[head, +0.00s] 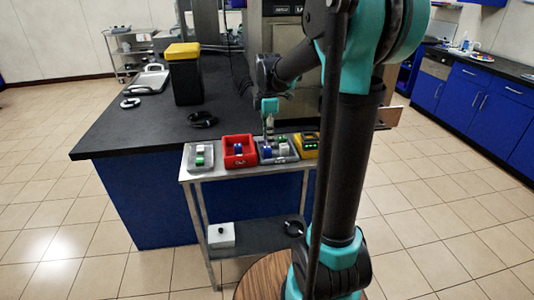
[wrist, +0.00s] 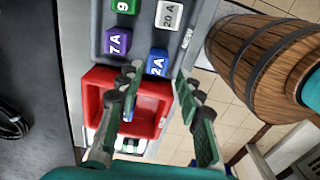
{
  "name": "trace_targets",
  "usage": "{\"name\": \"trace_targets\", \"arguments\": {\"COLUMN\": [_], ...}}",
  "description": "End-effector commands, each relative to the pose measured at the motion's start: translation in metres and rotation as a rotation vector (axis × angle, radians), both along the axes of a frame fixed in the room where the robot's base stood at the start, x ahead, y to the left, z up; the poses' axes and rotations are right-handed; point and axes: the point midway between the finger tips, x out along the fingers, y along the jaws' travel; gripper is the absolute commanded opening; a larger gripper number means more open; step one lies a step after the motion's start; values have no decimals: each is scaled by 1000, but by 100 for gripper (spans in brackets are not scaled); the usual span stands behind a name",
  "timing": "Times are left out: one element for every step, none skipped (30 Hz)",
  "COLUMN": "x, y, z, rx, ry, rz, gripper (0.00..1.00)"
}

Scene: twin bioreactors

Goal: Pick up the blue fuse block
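A blue fuse block (wrist: 157,62) with white lettering ending in "2A" sits at the near edge of a grey tray (wrist: 140,52) in the wrist view. Purple (wrist: 116,43), green (wrist: 124,6) and white (wrist: 170,16) fuse blocks share that tray. The red bin (wrist: 98,82) beside it holds another blue piece (wrist: 131,114), partly hidden by a finger. My gripper (wrist: 154,84) is open, its fingertips apart on either side of the blue block's near end, with nothing between them gripped. In the head view the gripper (head: 268,130) is above the grey tray (head: 278,158).
A metal cart (head: 225,175) carries these, with another grey tray (head: 199,164) left and a yellow box (head: 303,151) right. A dark-topped blue bench (head: 135,125) stands behind. A wooden barrel (wrist: 255,55) is right in the wrist view.

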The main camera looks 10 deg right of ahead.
Motion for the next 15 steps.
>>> {"name": "trace_targets", "arguments": {"x": [1, 1, 2, 2, 3, 3, 4, 4, 4, 4, 3, 3, 3, 3, 3], "y": [0, 1, 1, 2, 2, 3, 3, 3, 3, 3, 3, 3, 3, 3, 3], "z": [-3, -6, -11, -15, -20, -26, -31, -35, -40, -43, -46, -48, -50, -51, -51], "rx": [0, 0, 0, 0, 0, 0, 0, 0, 0, 0, 0, 0, 0, 0, 0], "ry": [0, 0, 0, 0, 0, 0, 0, 0, 0, 0, 0, 0, 0, 0, 0], "rz": [0, 0, 0, 0, 0, 0, 0, 0, 0, 0, 0, 0, 0, 0, 0], "gripper": [36, 36, 36, 36, 36, 36, 36, 36, 36, 36, 36, 36, 36, 36, 36]}}
